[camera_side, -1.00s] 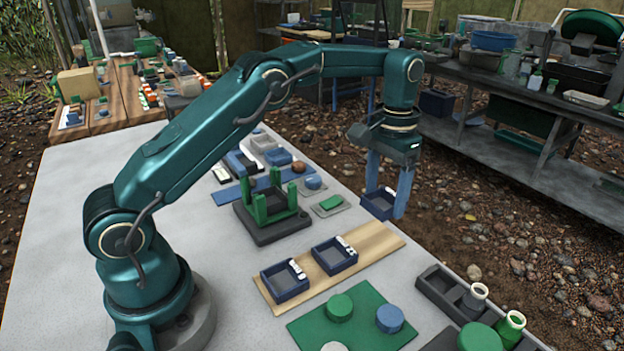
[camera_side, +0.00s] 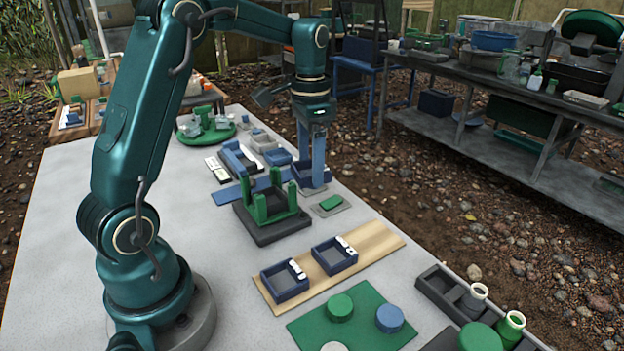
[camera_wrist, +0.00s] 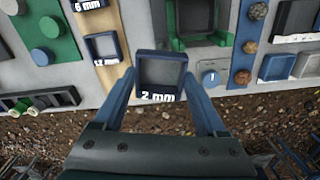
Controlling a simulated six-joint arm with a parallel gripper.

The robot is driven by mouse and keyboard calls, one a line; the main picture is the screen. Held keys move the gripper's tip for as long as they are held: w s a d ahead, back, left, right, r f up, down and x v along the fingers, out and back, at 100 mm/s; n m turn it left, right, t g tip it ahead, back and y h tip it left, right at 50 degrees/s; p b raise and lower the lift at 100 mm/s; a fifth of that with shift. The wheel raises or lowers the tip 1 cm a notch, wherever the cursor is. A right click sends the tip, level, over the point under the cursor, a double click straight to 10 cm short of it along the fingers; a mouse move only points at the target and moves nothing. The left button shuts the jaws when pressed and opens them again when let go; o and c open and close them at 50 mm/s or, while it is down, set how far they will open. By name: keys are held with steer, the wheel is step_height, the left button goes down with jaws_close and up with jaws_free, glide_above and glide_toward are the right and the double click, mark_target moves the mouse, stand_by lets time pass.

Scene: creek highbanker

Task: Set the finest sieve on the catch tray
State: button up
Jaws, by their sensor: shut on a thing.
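My gripper (camera_side: 312,182) is shut on a small dark-blue square sieve (camera_side: 300,174), held above the far right part of the table. In the wrist view the sieve (camera_wrist: 160,72) sits between my two fingers, its label reading 2 mm. The catch tray (camera_side: 268,232), a dark base with green corner posts, stands on the table, nearer the side camera than my gripper. It also shows at the top of the wrist view (camera_wrist: 197,50), beyond the held sieve. Two other blue sieves (camera_side: 285,280) (camera_side: 335,256) rest on a wooden board; one label reads 6 mm, the other looks like 12 mm.
A blue strip (camera_side: 236,191) lies beside the catch tray. A small tile with a green block (camera_side: 331,202) lies to its right. Stones (camera_wrist: 243,76) and a blue box (camera_wrist: 277,67) lie nearby. A green mat (camera_side: 350,318) with round lids is at the front.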

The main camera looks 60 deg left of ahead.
steer(key=s+a+r+n, duration=0.2)
steer(key=s+a+r, duration=0.1)
steer(key=s+a, duration=0.3)
steer(key=shift+a+f, duration=0.1)
steer(key=shift+f, duration=2.95)
steer(key=shift+f, duration=0.2)
steer(key=shift+f, duration=0.4)
steer(key=shift+f, duration=0.15)
steer(key=shift+f, duration=0.25)
steer(key=shift+f, duration=0.3)
